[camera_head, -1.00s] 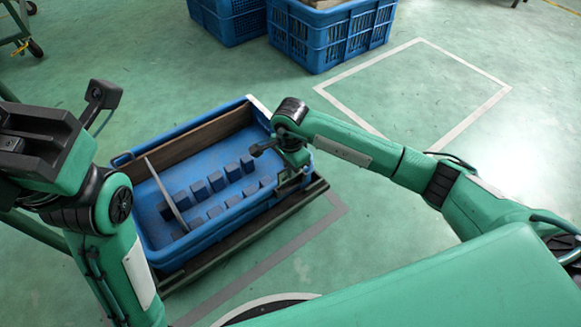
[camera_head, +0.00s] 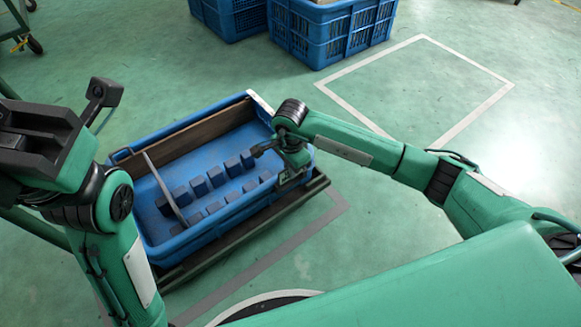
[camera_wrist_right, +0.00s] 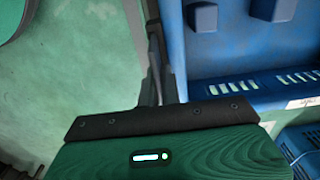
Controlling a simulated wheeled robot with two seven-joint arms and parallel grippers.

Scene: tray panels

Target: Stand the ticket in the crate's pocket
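The blue crate (camera_head: 146,221) stands on a dark low base, with rows of blue blocks inside. A pale strip (camera_head: 260,101) shows at its far right corner; I cannot tell whether it is the ticket or the pocket. My right gripper (camera_head: 290,178) is low over the crate's right end wall. In the right wrist view, dark narrow parts (camera_wrist_right: 162,70) lie beside the blue crate (camera_wrist_right: 225,60); whether the fingers are open or hold something is unclear. My left gripper (camera_head: 35,140) is high at the left, away from the crate, its fingers hard to make out.
A thin grey divider (camera_head: 165,187) crosses the crate, and a brown board (camera_head: 190,139) lies along its far side. Two more blue crates (camera_head: 330,38) stand at the back. The green floor (camera_head: 430,85) to the right is free, with a white outlined rectangle.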

